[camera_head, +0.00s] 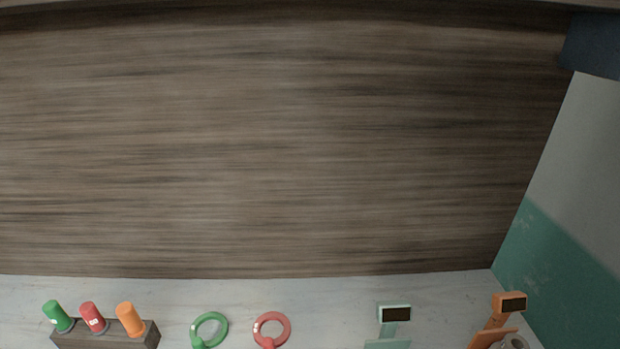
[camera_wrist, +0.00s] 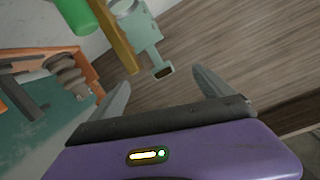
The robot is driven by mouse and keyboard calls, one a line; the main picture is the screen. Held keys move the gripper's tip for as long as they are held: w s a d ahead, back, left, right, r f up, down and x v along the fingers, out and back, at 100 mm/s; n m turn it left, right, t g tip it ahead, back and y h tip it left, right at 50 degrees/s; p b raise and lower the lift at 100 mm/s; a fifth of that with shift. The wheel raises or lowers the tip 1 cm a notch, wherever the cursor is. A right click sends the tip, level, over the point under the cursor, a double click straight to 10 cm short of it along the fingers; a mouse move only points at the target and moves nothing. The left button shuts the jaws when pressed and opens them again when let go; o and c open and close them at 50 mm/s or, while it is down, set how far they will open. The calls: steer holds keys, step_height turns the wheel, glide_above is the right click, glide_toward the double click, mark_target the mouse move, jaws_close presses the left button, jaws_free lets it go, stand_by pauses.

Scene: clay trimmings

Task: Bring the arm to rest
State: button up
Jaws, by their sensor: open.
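My gripper (camera_wrist: 161,79) shows in the wrist view. In the head view neither my arm nor my gripper shows.
In the head view, a dark rack (camera_head: 75,341) holds green, red and orange capped containers. A green ring (camera_head: 222,333), a red ring (camera_head: 286,330), a teal stand (camera_head: 395,312) and an orange stand (camera_head: 497,318) line the pale surface. An orange frame (camera_wrist: 40,55) shows in the wrist view.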

steer(key=s+d+n, duration=0.1)
steer(key=s+d, duration=0.1)
steer(key=s, duration=0.3)
steer(key=s+d+f+n+g, duration=0.1)
steer(key=s+d, duration=0.1)
steer(key=s, duration=0.4)
steer(key=s+d+n, duration=0.1)
steer(key=s+d, duration=0.1)
steer(key=s, duration=0.3)
steer(key=shift+s+d+f, duration=0.15)
steer(key=shift+s+d, duration=0.05)
steer(key=shift+d, duration=0.05)
